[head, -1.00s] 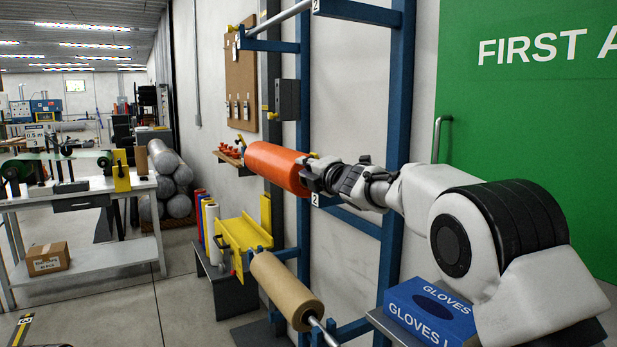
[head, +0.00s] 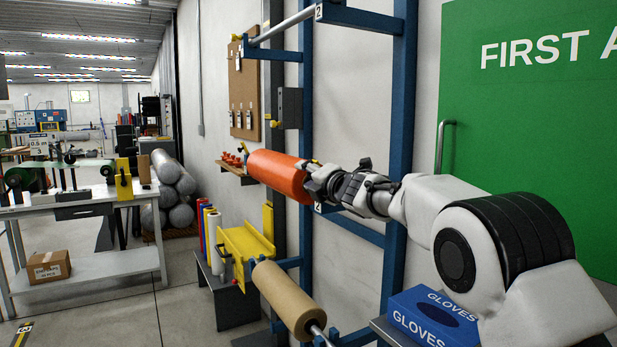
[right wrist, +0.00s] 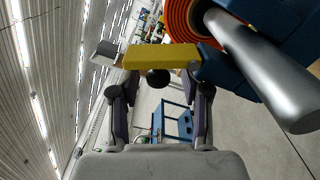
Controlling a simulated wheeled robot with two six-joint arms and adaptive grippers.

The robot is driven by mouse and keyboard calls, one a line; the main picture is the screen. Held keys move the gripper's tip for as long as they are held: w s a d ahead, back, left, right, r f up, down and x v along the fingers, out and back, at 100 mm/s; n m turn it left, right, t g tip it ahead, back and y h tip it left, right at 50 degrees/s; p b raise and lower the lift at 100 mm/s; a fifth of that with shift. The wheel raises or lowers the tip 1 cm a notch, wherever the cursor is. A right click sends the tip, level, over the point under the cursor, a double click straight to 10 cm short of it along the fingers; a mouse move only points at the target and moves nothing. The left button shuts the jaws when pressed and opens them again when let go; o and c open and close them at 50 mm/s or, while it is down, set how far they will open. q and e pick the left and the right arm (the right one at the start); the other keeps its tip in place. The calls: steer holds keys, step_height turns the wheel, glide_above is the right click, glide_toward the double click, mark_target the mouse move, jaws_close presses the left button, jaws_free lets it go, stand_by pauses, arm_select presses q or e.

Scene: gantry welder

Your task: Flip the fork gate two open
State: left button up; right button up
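My right gripper (head: 312,182) is at the near end of the orange roll (head: 272,174) on the blue rack, by the lower "2" label. In the right wrist view its two fingers (right wrist: 159,92) stand apart. A yellow fork gate bar (right wrist: 160,56) with a black knob (right wrist: 158,78) crosses just past the fingertips. The knob shows between the fingers, and I see no finger closed on it. The grey roll shaft (right wrist: 262,70) runs beside the bar's right end. In the head view only a small yellow bit (head: 316,162) of the gate shows above the gripper. My left gripper is out of view.
Blue rack posts (head: 397,150) stand close behind my right arm. A brown roll (head: 288,300) and a yellow trough (head: 245,248) are lower down. A blue glove box (head: 432,316) sits below my arm. The floor at left is partly clear.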

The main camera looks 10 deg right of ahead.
stand_by(0.3)
